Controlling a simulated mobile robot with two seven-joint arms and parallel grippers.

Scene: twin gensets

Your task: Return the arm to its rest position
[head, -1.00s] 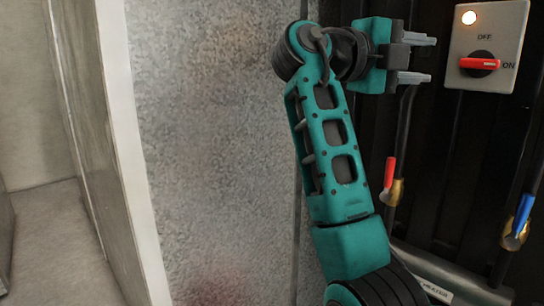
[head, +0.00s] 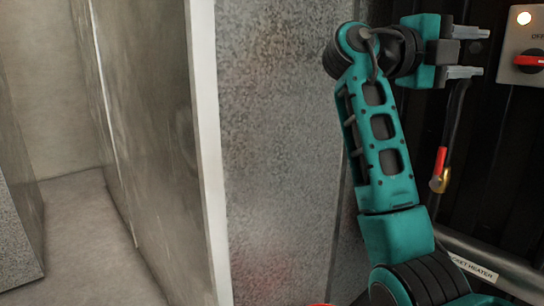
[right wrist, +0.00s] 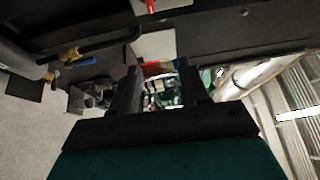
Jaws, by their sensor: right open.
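My right arm, teal and black, rises from the lower right in the head view. Its gripper (head: 464,52) is open and empty, with two grey fingers pointing right towards a grey switch box (head: 519,70). The dark fingers also show in the right wrist view (right wrist: 165,88), with a gap between them and nothing held. My left gripper is out of view.
A speckled grey wall panel (head: 280,150) with a white edge stands left of the arm. A narrow passage with a bare floor (head: 85,235) lies farther left. A red-handled valve (head: 440,165) and a labelled pipe (head: 490,262) sit below the gripper.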

